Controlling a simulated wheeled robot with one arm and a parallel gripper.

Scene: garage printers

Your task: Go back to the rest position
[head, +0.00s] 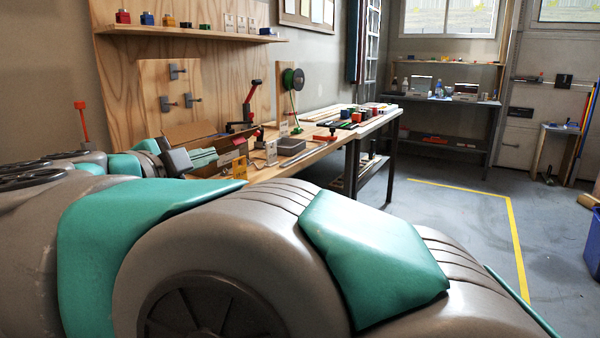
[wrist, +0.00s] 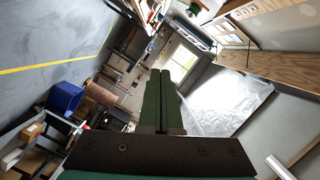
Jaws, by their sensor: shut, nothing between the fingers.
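My gripper (wrist: 160,73) points away from the wrist camera, its two dark green fingers side by side and pressed together with nothing between them. In the head view my gripper (head: 207,157) shows small at the left, beyond my grey and teal arm. It appears in front of the near end of the wooden workbench (head: 325,141); whether it touches anything there I cannot tell. My large arm links fill the lower part of the head view and hide part of the bench.
A dark table (head: 450,103) stands at the back. Grey floor with a yellow line (head: 517,245) is open at right, near a blue bin (head: 592,245).

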